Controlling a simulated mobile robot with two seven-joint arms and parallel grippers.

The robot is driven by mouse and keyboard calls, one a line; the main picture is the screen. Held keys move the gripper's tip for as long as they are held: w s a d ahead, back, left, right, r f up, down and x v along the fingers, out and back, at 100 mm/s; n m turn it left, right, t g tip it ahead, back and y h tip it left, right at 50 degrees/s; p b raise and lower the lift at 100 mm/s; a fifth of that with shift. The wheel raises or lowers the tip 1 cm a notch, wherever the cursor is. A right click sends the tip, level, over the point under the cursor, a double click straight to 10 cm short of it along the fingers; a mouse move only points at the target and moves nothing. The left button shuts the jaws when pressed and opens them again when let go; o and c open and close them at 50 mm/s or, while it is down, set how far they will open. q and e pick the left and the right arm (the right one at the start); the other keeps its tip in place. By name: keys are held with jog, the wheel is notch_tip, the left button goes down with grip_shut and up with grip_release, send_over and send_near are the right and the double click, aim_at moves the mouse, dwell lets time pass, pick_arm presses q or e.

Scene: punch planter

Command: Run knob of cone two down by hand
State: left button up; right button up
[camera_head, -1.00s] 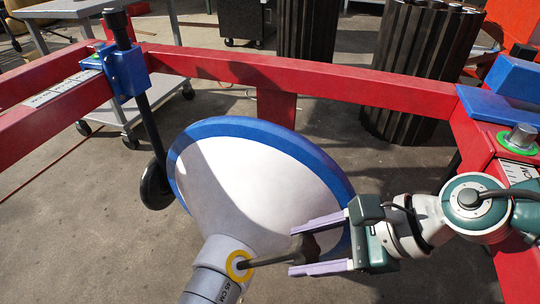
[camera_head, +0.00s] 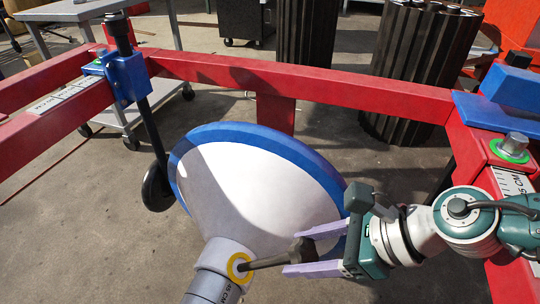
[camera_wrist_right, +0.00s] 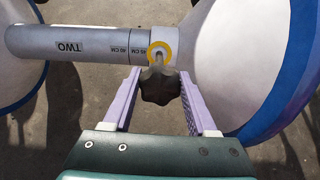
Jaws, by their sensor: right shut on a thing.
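A white cone with a blue rim (camera_head: 255,185) flares from a grey tube (camera_head: 212,285). The tube, labelled TWO in the right wrist view (camera_wrist_right: 75,46), has a yellow ring (camera_head: 238,266) on its side. A thin grey rod stands out from the ring and ends in a dark lobed knob (camera_head: 303,248). My right gripper (camera_head: 291,254) is shut on the knob, one pale purple finger on each side. The knob also shows between the fingers in the right wrist view (camera_wrist_right: 160,85). My left gripper is not in view.
A red frame (camera_head: 330,86) runs behind and along both sides of the cone. A blue clamp with a black post (camera_head: 125,70) is at left. A green-ringed bolt (camera_head: 512,147) is at right.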

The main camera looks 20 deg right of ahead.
jog(key=m+p, duration=0.1)
jog(key=m, duration=0.2)
jog(key=shift+r+m+p, duration=0.15)
jog(key=shift+m+p, duration=0.15)
jog(key=shift+m, duration=0.1)
jog(key=m+p, duration=0.1)
jog(key=m, duration=0.2)
jog(key=shift+w+m+p, duration=0.1)
jog(key=shift+m+p, duration=0.2)
jog(key=shift+m, duration=0.1)
jog(key=m+h+p, duration=0.1)
jog(key=m+p, duration=0.1)
jog(key=m, duration=0.4)
jog(key=shift+d+m, duration=0.1)
jog(key=shift+m, duration=0.2)
jog(key=m+p, duration=0.1)
jog(key=m, duration=0.3)
jog(key=m+p, duration=0.1)
jog(key=m, duration=0.1)
jog(key=shift+d+f+h, duration=0.1)
jog(key=shift+f+h, duration=0.1)
jog(key=shift+h, duration=0.1)
jog(key=m, duration=0.3)
jog(key=shift+m, duration=0.3)
jog(key=shift+f+m, duration=0.1)
jog(key=shift+m, duration=1.5)
